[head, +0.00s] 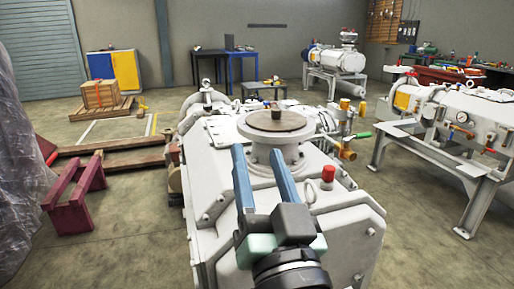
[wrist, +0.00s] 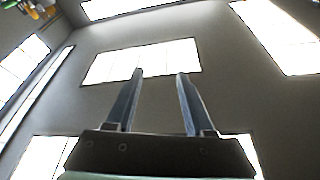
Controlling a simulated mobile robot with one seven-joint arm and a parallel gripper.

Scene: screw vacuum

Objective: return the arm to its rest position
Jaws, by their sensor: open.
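My gripper (head: 261,162) is in front of the large white vacuum pump (head: 290,228) in the head view. Its two long blue-grey fingers are parallel and apart, with nothing between them. In the wrist view my gripper (wrist: 155,80) also shows open and empty, against a ceiling with bright panels (wrist: 140,62). The round flange (head: 276,124) on top of the pump has a brown disc and a small dark piece on it, just beyond the fingertips in the picture. My wrist and gripper body hide part of the pump's near side.
A second white machine (head: 455,118) stands on a frame at right. A maroon stand (head: 75,200) and a wooden pallet (head: 120,160) are on the floor at left, near a sheeted bulk (head: 25,150). Open floor (head: 125,240) lies left of the pump.

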